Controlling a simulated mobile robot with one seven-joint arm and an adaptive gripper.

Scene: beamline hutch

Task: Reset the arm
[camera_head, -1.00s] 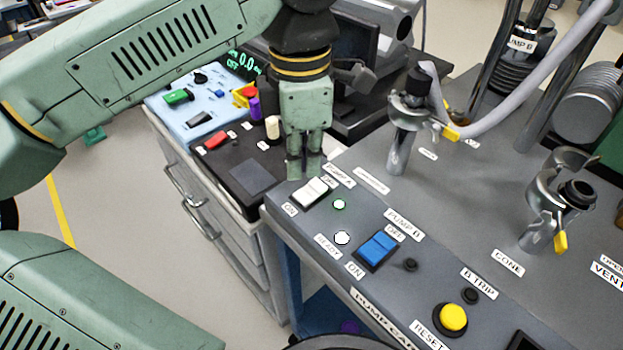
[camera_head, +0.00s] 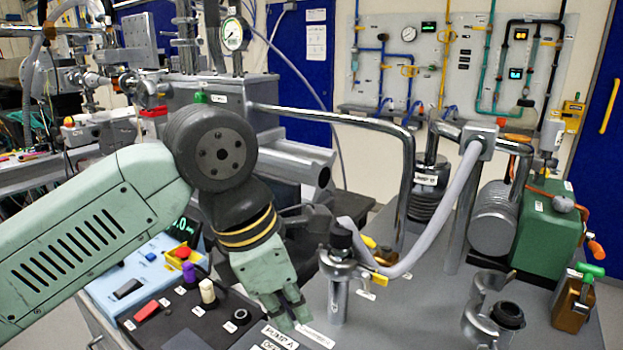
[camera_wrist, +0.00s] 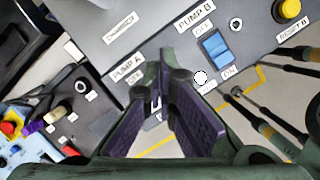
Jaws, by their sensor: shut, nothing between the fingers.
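My gripper (camera_head: 290,310) is at the lower middle of the head view, below the dark wrist joint. It is shut and empty, pointing down and slightly right beside the PUMP A label (camera_head: 280,337) on the grey cart top. In the wrist view its fingers (camera_wrist: 165,66) meet near the PUMP A label (camera_wrist: 127,69). They partly hide the switch there, so I cannot tell its position or whether they touch it. The blue PUMP B switch (camera_wrist: 215,48) lies to the right of the fingers.
A clamped upright fitting (camera_head: 338,285) and grey hose (camera_head: 440,220) stand close to the right of my gripper. A control box with knobs (camera_head: 207,290) is on the left. Metal pipes (camera_head: 405,180) and a green pump (camera_head: 550,235) stand behind and right.

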